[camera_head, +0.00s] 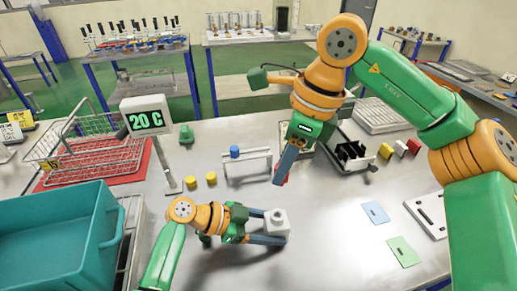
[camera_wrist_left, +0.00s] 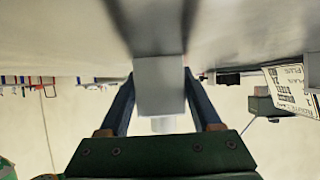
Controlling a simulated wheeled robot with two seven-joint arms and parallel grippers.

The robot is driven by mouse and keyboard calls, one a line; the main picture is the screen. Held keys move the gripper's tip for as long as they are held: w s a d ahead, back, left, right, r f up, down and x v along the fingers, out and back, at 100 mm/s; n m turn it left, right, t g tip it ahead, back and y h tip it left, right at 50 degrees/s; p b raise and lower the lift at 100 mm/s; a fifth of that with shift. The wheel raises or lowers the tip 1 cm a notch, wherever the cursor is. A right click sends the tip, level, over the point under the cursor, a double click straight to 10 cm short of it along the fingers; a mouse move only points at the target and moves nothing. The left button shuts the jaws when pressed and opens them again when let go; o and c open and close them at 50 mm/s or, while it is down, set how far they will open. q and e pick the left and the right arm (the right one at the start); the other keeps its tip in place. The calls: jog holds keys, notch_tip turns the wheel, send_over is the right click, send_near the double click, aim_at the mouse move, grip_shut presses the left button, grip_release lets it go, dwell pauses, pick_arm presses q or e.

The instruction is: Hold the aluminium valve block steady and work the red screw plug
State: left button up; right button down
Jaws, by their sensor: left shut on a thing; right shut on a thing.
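The aluminium valve block (camera_head: 280,229), a pale grey cube with a round grey feature on top, is above the front middle of the table. My left gripper (camera_head: 276,233) is shut on its sides; in the left wrist view the block (camera_wrist_left: 160,85) sits between the two fingers. My right gripper (camera_head: 279,180) points down, a little beyond the block and apart from it. It is shut on the red screw plug (camera_head: 285,181), of which only a small red edge shows beside the fingers.
A small white stand (camera_head: 247,168) carries a blue cap. Two yellow caps (camera_head: 203,180) are left of it. A teal crate (camera_head: 60,235) and a wire basket (camera_head: 95,150) are at left. A black-slotted tray (camera_head: 352,158) is at back right. Blue and green cards (camera_head: 403,251) lie at right.

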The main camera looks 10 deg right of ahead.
dwell(0.3)
notch_tip(320, 180, down, 2)
jog(key=shift+s+a+m, duration=0.1)
jog(key=shift+m, duration=0.2)
jog(key=shift+f+m, duration=0.3)
jog(key=shift+f, duration=0.05)
jog(key=shift+f, duration=0.1)
jog(key=shift+f, duration=2.75)
jog(key=shift+f, duration=1.3)
jog(key=m+t, duration=0.1)
jog(key=m, duration=0.2)
jog(key=shift+h, duration=0.3)
jog(key=m+h, duration=0.1)
jog(key=m, duration=0.3)
jog(key=shift+t, duration=0.3)
jog(key=shift+m, duration=0.5)
